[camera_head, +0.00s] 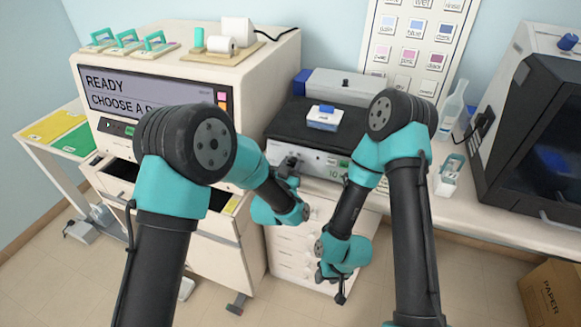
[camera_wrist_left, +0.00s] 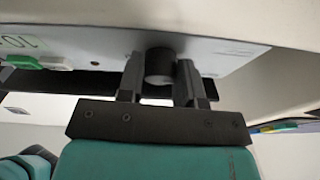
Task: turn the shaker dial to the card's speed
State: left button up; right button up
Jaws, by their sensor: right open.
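The shaker (camera_head: 318,125) is a pale box with a black top, standing on the bench. Its front panel carries a green mark (camera_head: 343,163) and the digits "10", which show upside down in the left wrist view. The dark round dial (camera_wrist_left: 160,66) sits on that panel, between the fingers of my left gripper (camera_wrist_left: 161,82). The fingers appear to touch its sides. In the head view my left gripper (camera_head: 287,167) is at the shaker's front and hides the dial. My right gripper (camera_head: 335,284) is open and empty, low in front of the drawers. I cannot identify the speed card.
A stainer with a screen (camera_head: 150,92) stands left; a chart (camera_head: 412,45) of coloured squares hangs behind. A bottle (camera_head: 452,105) and dark cabinet (camera_head: 535,130) stand right. My arms cross the foreground.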

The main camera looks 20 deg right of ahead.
pick_arm(q)
jog(key=c, duration=0.4)
jog(key=shift+m, duration=0.5)
jog(key=m, duration=0.2)
jog(key=m+g+h, duration=0.1)
jog(key=m, duration=0.1)
jog(key=shift+w+a+g+h, duration=0.1)
jog(key=shift+a+g+h, duration=0.05)
jog(key=shift+g+h, duration=0.15)
jog(key=m+g, duration=0.1)
jog(key=m, duration=0.2)
jog(key=m+g+h, duration=0.1)
jog(key=m, duration=0.3)
jog(key=shift+w+a+r+g, duration=0.1)
jog(key=shift+w+r+g, duration=0.05)
jog(key=shift+g, duration=0.15)
jog(key=m+g, duration=0.2)
jog(key=m, duration=0.4)
jog(key=shift+w+r, duration=0.1)
jog(key=shift+r, duration=0.05)
jog(key=m, duration=0.2)
jog(key=m+g+y, duration=0.1)
jog(key=m, duration=0.1)
jog(key=shift+r+m+g+y, duration=0.1)
jog(key=shift+m+g+y, duration=0.2)
jog(key=shift+m, duration=0.1)
